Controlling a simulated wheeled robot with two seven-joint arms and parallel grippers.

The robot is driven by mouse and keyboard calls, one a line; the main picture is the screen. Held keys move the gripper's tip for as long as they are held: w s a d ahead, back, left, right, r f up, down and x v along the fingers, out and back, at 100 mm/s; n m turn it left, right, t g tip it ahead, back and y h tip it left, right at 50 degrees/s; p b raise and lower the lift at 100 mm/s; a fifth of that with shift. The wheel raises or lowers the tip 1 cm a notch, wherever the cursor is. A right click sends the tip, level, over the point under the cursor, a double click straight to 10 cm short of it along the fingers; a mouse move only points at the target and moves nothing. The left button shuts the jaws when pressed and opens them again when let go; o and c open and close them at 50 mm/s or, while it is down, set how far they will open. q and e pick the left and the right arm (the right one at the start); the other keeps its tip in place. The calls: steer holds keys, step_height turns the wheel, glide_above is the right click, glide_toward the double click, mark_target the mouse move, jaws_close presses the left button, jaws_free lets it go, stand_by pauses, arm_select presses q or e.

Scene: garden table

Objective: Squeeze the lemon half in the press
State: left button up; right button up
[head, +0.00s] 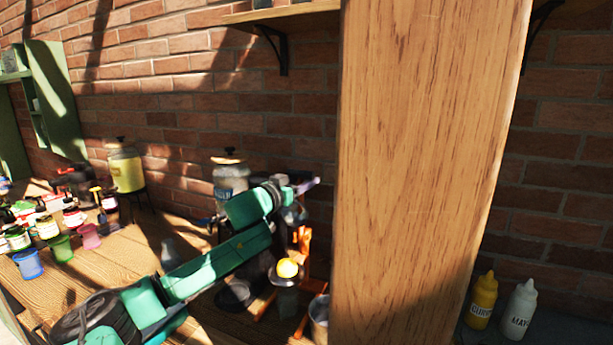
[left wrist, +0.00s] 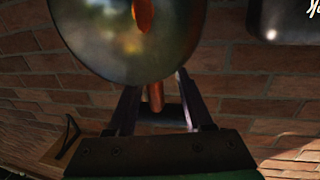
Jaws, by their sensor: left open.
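A yellow lemon half (head: 288,267) sits on the orange press (head: 304,240), over a grey cup (head: 287,300). My left gripper (head: 303,186) is at the upper part of the press; the arm hides some of it. In the left wrist view the gripper's two dark fingers (left wrist: 157,82) are apart. An orange lever (left wrist: 155,97) shows between them, and a round metal cup of the press (left wrist: 125,40) fills the space above. I cannot tell whether the fingers touch the lever. My right gripper is not in view.
A thick wooden post (head: 430,170) blocks the view right of the press. A metal bucket (head: 319,315) stands by the post. Glass dispensers (head: 125,170) stand along the brick wall. Several jars and cups (head: 60,235) crowd the left. Sauce bottles (head: 482,302) stand at right.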

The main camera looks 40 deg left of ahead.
arm_select(q)
steer(key=shift+w+d+f, duration=0.15)
steer(key=shift+w, duration=0.5)
steer(key=shift+s, duration=0.1)
jaws_close()
stand_by(0.9)
